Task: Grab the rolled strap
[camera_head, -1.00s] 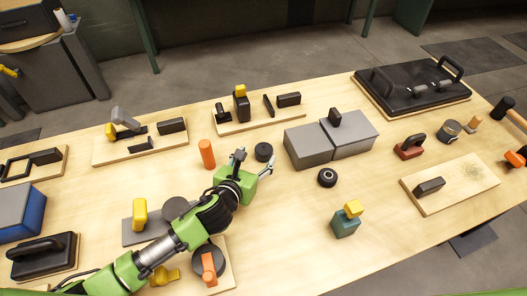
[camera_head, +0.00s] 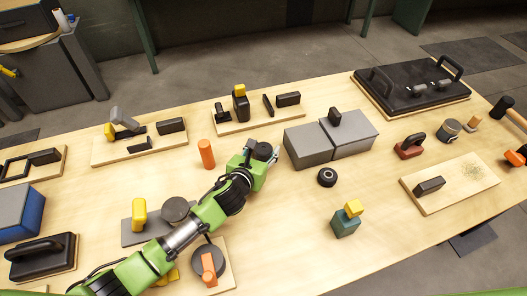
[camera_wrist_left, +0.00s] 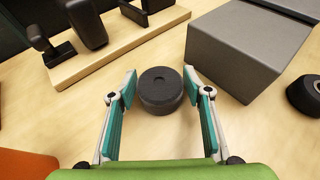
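The rolled strap appears to be the dark round roll (camera_wrist_left: 160,90) lying flat on the table; it also shows in the head view (camera_head: 263,151), partly covered by my gripper. My left gripper (camera_wrist_left: 160,92) is open, with its teal-padded fingers on either side of the roll and gaps visible between them and it. In the head view my left gripper (camera_head: 262,157) reaches over the roll from the lower left. A second dark roll with a pale centre (camera_head: 327,177) lies to the right. My right gripper is not in view.
Grey blocks (camera_head: 308,146) stand close to the right of the roll. A wooden board with black tools (camera_head: 262,118) lies behind it. An orange cylinder (camera_head: 206,153) stands to the left. Bare table lies in front, around a teal block with a yellow top (camera_head: 346,222).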

